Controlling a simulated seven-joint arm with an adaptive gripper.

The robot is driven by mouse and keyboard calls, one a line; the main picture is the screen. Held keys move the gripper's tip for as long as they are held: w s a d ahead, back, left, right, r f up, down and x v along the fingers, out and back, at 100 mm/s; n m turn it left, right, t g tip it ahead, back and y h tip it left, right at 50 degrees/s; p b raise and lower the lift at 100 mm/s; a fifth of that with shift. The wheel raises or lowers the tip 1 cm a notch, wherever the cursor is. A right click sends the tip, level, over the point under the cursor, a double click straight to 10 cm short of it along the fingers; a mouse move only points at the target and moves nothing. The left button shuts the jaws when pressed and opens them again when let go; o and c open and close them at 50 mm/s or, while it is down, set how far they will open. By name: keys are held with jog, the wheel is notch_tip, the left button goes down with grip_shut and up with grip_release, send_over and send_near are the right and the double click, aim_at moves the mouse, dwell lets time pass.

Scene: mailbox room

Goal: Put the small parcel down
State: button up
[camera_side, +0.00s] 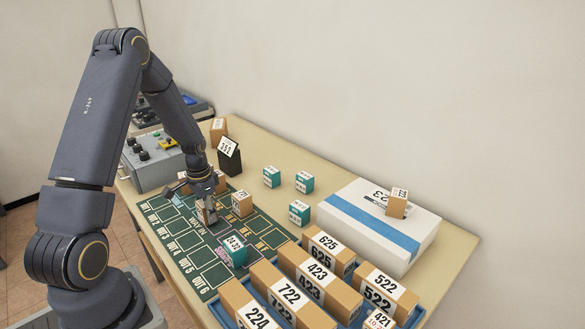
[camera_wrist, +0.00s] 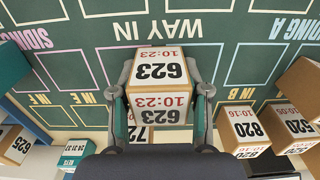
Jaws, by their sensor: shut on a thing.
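The small parcel (camera_wrist: 160,75) is a brown box with white labels reading 623 and 10:23. In the wrist view it sits between the two fingers of my gripper (camera_wrist: 160,96), which is shut on it. In the side view my gripper (camera_side: 207,213) is low over the far part of the green mat (camera_side: 186,242), and the fingers largely hide the parcel. The mat has printed outlines and words; WAY IN is just beyond the parcel in the wrist view. I cannot tell whether the parcel touches the mat.
A brown parcel (camera_side: 242,204) stands close to the right of my gripper. A teal box (camera_side: 235,250) is on the mat nearer the camera. Large numbered cartons (camera_side: 290,290) fill the front right, with a white box (camera_side: 372,225) behind. Several mat outlines at left are empty.

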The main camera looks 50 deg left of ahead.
jog(key=shift+f, duration=0.15)
jog(key=o, duration=1.2)
notch_tip(320, 180, up, 12)
jog(key=shift+d+r, duration=0.1)
jog(key=shift+r, duration=0.15)
jog(key=s+d+r+t+y, duration=0.1)
jog(key=s+d+r+t, duration=0.2)
jog(key=d+r, duration=1)
jog(key=d, duration=0.3)
jog(key=shift+r, duration=0.2)
jog(key=shift+o, duration=0.3)
jog(key=s+d+r+t+h, duration=0.1)
jog(key=s+d+r+t, duration=0.1)
jog(key=s+d, duration=0.5)
jog(key=shift+d+r, duration=0.2)
jog(key=shift+d, duration=0.05)
jog(key=shift+o, duration=0.2)
jog(key=shift+s+d+t, duration=0.15)
jog(key=shift+s+t, duration=0.15)
jog(key=shift+s, duration=0.05)
